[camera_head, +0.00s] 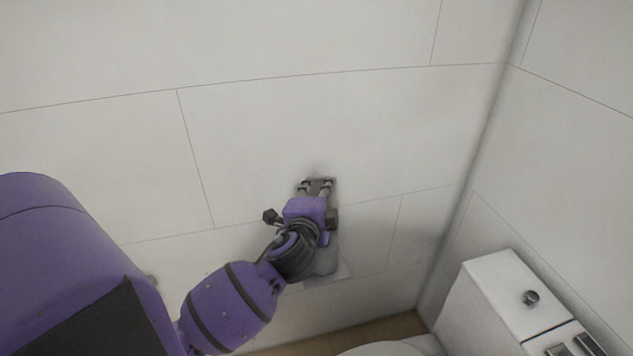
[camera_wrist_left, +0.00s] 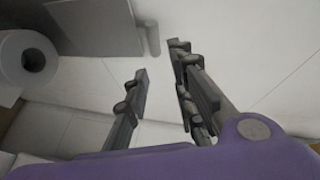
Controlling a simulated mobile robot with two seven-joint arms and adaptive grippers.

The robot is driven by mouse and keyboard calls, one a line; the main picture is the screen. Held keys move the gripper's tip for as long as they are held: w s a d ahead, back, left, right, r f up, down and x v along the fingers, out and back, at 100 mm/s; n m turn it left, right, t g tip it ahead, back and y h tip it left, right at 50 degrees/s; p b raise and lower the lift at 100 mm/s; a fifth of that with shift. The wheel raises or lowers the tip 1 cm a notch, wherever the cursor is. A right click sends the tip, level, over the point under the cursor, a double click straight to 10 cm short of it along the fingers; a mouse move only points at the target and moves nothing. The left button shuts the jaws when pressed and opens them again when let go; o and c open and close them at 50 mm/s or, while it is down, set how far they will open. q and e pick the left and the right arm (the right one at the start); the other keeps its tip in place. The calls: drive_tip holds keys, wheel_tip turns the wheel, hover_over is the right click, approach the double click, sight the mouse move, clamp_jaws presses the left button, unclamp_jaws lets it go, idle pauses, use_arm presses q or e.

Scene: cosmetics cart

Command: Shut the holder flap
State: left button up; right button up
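The holder is on the white wall, largely covered by my left arm in the head view. A grey flat plate, which looks like the holder flap (camera_wrist_left: 95,26), shows in the left wrist view at the upper left, with a short grey post (camera_wrist_left: 151,38) beside it. A white paper roll (camera_wrist_left: 28,60) is at the left edge of that view. My left gripper (camera_head: 315,186) is at the wall by the holder in the head view. Its fingers are apart with nothing between them in the left wrist view (camera_wrist_left: 165,85). I cannot tell whether it touches the flap. My right gripper is not in view.
A white toilet cistern (camera_head: 500,290) with a round button stands at the lower right, with part of the bowl (camera_head: 385,349) at the bottom edge. The side wall (camera_head: 570,150) meets the back wall at the right. The tiled wall above the holder is bare.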

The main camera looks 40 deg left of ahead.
sight(316, 180)
use_arm(q)
drive_tip(key=shift+g+y, duration=0.3)
drive_tip(key=shift+y, duration=0.1)
drive_tip(key=w+a, duration=0.1)
drive_tip(key=w, duration=0.1)
drive_tip(key=w+a+f, duration=0.1)
drive_tip(key=a, duration=0.1)
drive_tip(key=w+a+f, duration=0.1)
drive_tip(key=w+a, duration=0.1)
drive_tip(key=shift+w+f, duration=0.2)
drive_tip(key=shift+w, duration=0.1)
clamp_jaws()
